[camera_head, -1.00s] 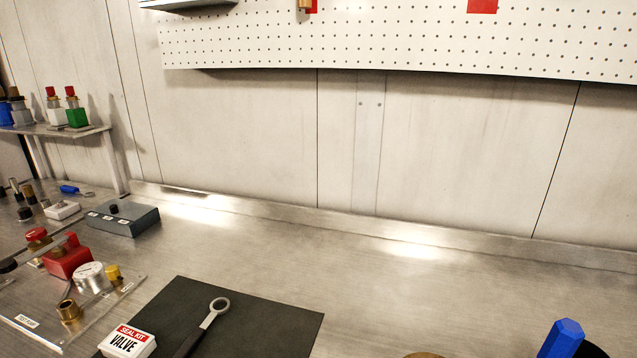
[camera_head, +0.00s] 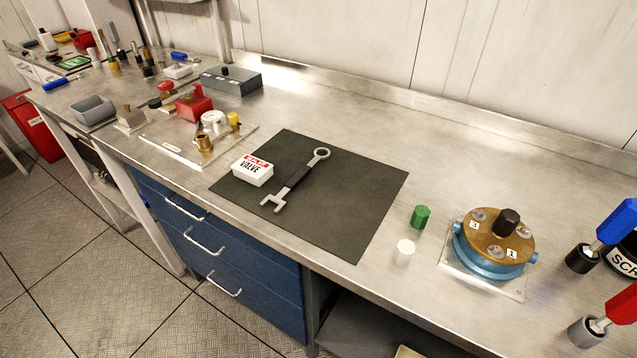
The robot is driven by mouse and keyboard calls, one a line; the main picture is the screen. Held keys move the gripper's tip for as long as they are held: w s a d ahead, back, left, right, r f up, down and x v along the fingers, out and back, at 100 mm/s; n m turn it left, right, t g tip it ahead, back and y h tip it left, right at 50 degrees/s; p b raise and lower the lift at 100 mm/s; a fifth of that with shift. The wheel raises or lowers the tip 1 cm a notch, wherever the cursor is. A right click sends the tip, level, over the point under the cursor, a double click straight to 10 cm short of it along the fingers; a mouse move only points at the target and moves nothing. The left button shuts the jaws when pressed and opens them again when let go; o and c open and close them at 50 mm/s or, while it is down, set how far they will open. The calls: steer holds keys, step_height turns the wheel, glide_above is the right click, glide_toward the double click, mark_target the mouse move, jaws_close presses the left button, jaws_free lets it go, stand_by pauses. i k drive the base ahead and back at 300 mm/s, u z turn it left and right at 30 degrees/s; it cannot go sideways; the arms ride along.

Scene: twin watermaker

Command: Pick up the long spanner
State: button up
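The long spanner (camera_head: 297,178) lies on a dark mat (camera_head: 352,205) on the steel bench. It has a ring end at the upper right, a black grip in the middle and an open jaw at the lower left. It lies diagonally and is fully visible. A white seal kit box (camera_head: 252,171) marked "VALVE" sits on the mat just left of the spanner, apart from it. My gripper is not in view.
Right of the mat stand a green cap (camera_head: 420,217), a white cap (camera_head: 404,252) and a brass-topped blue valve unit (camera_head: 494,242). Blue- and red-handled tools stand at far right. A clear plate with fittings (camera_head: 197,141) lies left. Blue drawers (camera_head: 222,245) are below.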

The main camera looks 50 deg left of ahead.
mark_target(297, 178)
steer(key=z, duration=0.45)
steer(key=i, duration=0.3)
steer(key=u, duration=4.2)
steer(key=i, duration=1.25)
steer(key=z, duration=2.65)
